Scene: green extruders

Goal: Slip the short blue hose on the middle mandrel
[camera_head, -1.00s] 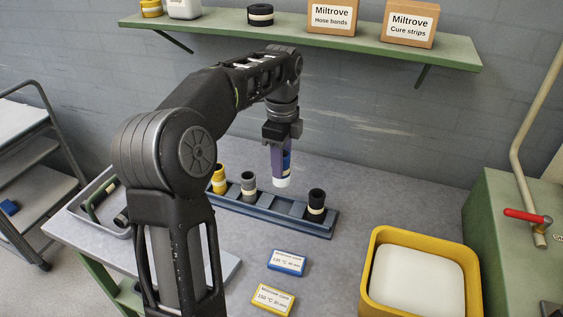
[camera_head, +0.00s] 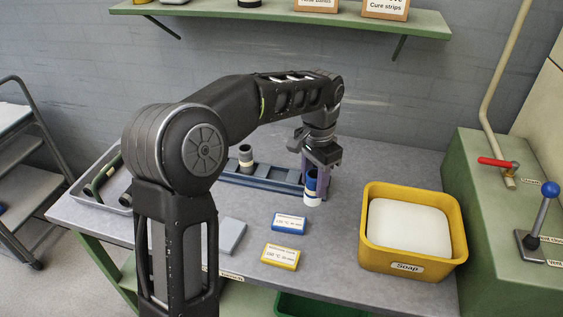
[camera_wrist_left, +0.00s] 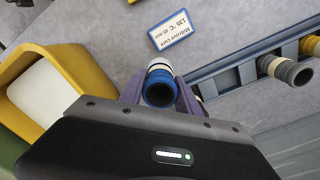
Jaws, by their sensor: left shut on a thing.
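My left gripper (camera_head: 318,172) is shut on the short blue hose (camera_head: 311,183), which has a white lower end. It holds the hose roughly upright at the right end of the blue rack (camera_head: 263,180). Whether the hose is clear of the table is hard to tell. In the left wrist view, the blue hose (camera_wrist_left: 159,88) shows its dark open end between the fingers (camera_wrist_left: 160,92). A grey hose (camera_head: 246,157) with a pale band stands in the rack. It also shows in the wrist view (camera_wrist_left: 286,70), beside a yellow hose (camera_wrist_left: 311,45). My right gripper is out of view.
A yellow soap tub (camera_head: 415,262) stands right of the gripper. A blue card (camera_head: 290,223) and a yellow card (camera_head: 281,256) lie in front. A grey tray (camera_head: 88,200) with dark curved pieces is at left. A green machine with a lever (camera_head: 535,225) is at right.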

